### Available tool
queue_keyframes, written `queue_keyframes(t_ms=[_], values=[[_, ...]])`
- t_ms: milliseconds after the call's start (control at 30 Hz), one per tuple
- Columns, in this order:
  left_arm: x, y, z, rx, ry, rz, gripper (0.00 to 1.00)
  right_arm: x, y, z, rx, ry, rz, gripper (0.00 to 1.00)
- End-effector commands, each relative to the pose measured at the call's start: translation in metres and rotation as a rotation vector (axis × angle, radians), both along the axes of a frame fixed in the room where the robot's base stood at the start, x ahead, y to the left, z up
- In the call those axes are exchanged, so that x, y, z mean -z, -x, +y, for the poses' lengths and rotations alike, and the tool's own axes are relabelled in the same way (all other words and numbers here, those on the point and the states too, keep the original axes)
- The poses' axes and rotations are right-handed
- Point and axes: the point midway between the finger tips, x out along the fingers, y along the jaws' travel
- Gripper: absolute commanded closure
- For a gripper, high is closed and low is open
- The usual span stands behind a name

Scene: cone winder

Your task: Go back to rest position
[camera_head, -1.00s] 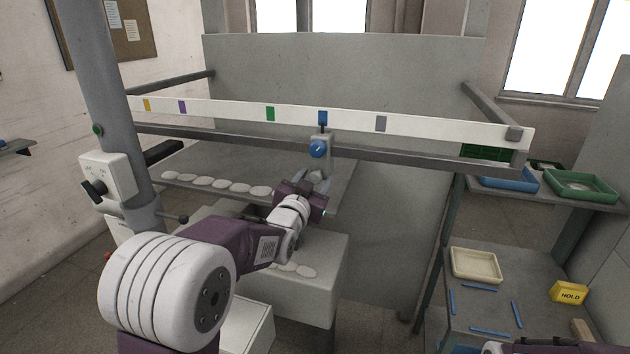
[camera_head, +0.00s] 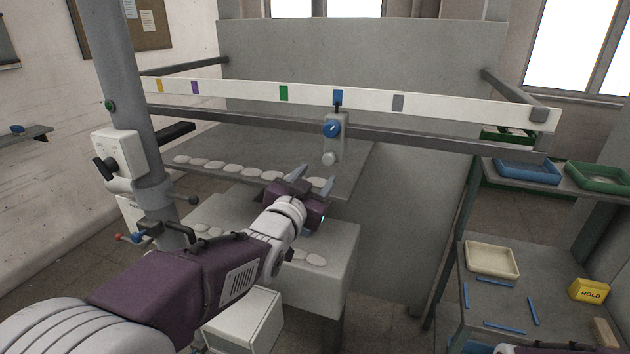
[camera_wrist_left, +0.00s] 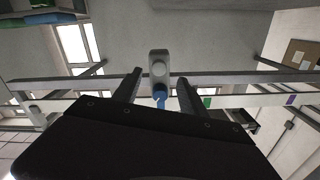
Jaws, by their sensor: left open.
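My left gripper (camera_head: 312,180) is open and empty in the head view. It is in front of the machine and below the knob bracket, with a gap between the fingertips and the bracket. The grey bracket (camera_head: 330,158) carries a blue knob (camera_head: 332,129) with a light pointer line, under a blue mark (camera_head: 337,97) on the white rail. In the left wrist view, the bracket (camera_wrist_left: 159,66) and blue part (camera_wrist_left: 160,97) appear between the two spread fingers (camera_wrist_left: 156,95). A small part of my right arm shows at the bottom right edge; its jaws are out of view.
The white rail (camera_head: 440,107) crosses ahead, with a grey bar below it. A grey post (camera_head: 128,80) with a switch box (camera_head: 118,150) stands left. At right, a table holds a cream tray (camera_head: 491,258), blue sticks and a yellow HOLD block (camera_head: 589,290).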

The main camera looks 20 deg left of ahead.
Motion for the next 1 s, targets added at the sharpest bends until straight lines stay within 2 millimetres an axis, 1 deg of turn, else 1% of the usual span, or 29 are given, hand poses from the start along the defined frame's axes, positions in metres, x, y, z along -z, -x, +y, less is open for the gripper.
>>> queue_keyframes(t_ms=[200,267,333,367,400,433,467,500,533,567,600,667,700,800,833,900,1000], values=[[0.001,0.0,-0.001,0.002,0.0,0.001,0.5,0.0,0.0,0.0,0.0,0.0,0.0,0.45],[0.01,-0.003,-0.005,0.01,0.001,0.016,0.5,0.003,0.0,0.0,0.0,0.0,0.0,0.45],[0.041,-0.005,-0.01,0.019,0.005,0.079,0.5,0.006,0.0,0.0,0.0,0.0,0.0,0.45],[0.061,-0.004,-0.011,0.018,0.011,0.13,0.5,0.007,0.0,0.0,0.0,0.0,0.0,0.45],[0.093,0.0,-0.011,0.013,0.022,0.221,0.5,0.008,0.0,0.0,0.0,0.0,0.0,0.45],[0.119,0.006,-0.011,0.005,0.033,0.3,0.5,0.009,0.0,0.0,0.0,0.0,0.0,0.45],[0.146,0.014,-0.011,-0.003,0.044,0.388,0.5,0.01,0.0,0.0,0.0,0.0,0.0,0.45],[0.182,0.028,-0.011,-0.018,0.062,0.51,0.5,0.011,0.0,0.0,0.0,0.0,0.0,0.45],[0.207,0.041,-0.01,-0.03,0.076,0.6,0.5,0.011,0.0,0.0,0.0,0.0,0.0,0.45],[0.231,0.056,-0.01,-0.043,0.088,0.692,0.5,0.012,0.0,0.0,0.0,0.0,0.0,0.45],[0.259,0.078,-0.009,-0.064,0.108,0.811,0.5,0.012,0.0,0.0,0.0,0.0,0.0,0.45],[0.293,0.114,-0.009,-0.095,0.132,0.982,0.5,0.013,0.0,0.0,0.0,0.0,0.0,0.45],[0.31,0.138,-0.009,-0.118,0.151,1.085,0.5,0.013,0.0,0.0,0.0,0.0,0.0,0.45],[0.334,0.19,-0.009,-0.169,0.187,1.292,0.5,0.012,0.0,0.0,0.0,0.0,0.0,0.45],[0.338,0.202,-0.009,-0.182,0.195,1.336,0.5,0.012,0.0,0.0,0.0,0.0,0.0,0.45],[0.342,0.222,-0.01,-0.204,0.209,1.417,0.5,0.012,0.0,0.0,0.0,0.0,0.0,0.45],[0.343,0.234,-0.01,-0.221,0.218,1.464,0.5,0.012,0.0,0.0,0.0,0.0,0.0,0.45]])
